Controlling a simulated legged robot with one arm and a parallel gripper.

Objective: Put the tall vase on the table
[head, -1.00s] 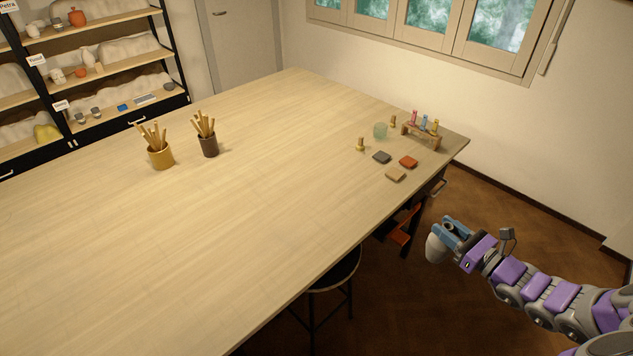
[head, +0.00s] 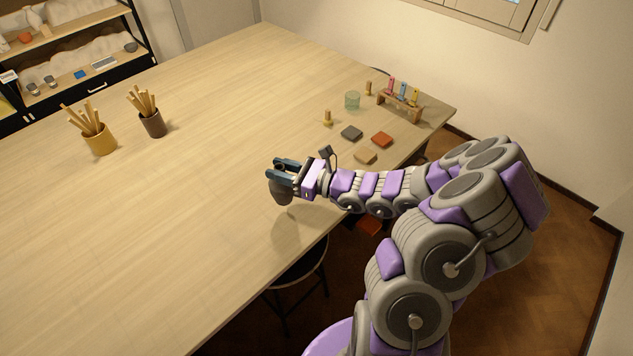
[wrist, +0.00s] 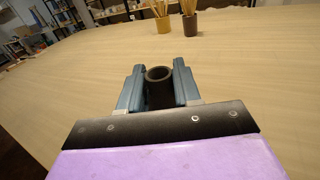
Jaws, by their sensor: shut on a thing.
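My gripper (head: 284,172) is shut on the tall vase (head: 281,191), a dark grey-brown piece that hangs below the fingers. In the wrist view the vase's round open mouth (wrist: 159,74) shows between the two blue fingers. The vase is upright or nearly so, over the near right part of the wooden table (head: 190,210). A shadow lies on the table beside and below it. I cannot tell whether its base touches the table. The fingers hide part of its upper body.
An ochre pot (head: 101,141) and a dark pot (head: 152,123) of sticks stand at the left. Tiles (head: 381,139), a green glass (head: 352,100) and a small rack (head: 400,104) stand at the far right. A stool (head: 300,268) is by the near edge. The table's middle is bare.

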